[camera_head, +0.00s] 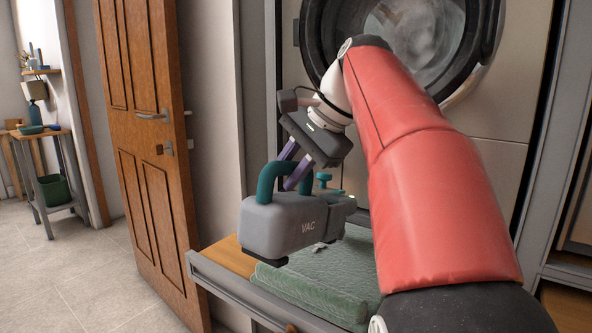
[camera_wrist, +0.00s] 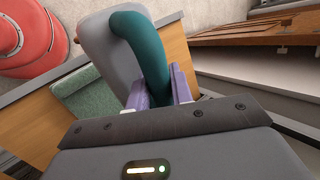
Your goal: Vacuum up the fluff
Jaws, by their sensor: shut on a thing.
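My gripper (camera_head: 292,172), with purple fingers, is shut on the teal handle of the grey handheld vacuum (camera_head: 285,226) marked VAC. The vacuum is held level, close over the green cushion (camera_head: 330,284); whether its underside touches the cushion I cannot tell. Small pale grey bits that look like fluff (camera_head: 318,247) lie on the cushion beside the vacuum's lower edge. In the wrist view the handle passes between the fingers (camera_wrist: 160,92), and the vacuum body (camera_wrist: 108,45) partly hides the cushion (camera_wrist: 88,98).
The cushion lies on a wooden bench (camera_head: 228,258) with a grey front rail. A round-doored washing machine (camera_head: 420,45) stands behind. A wooden door (camera_head: 145,130) is at the left, and a side table with a green bin (camera_head: 55,190) stands farther off. Floor at the left is clear.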

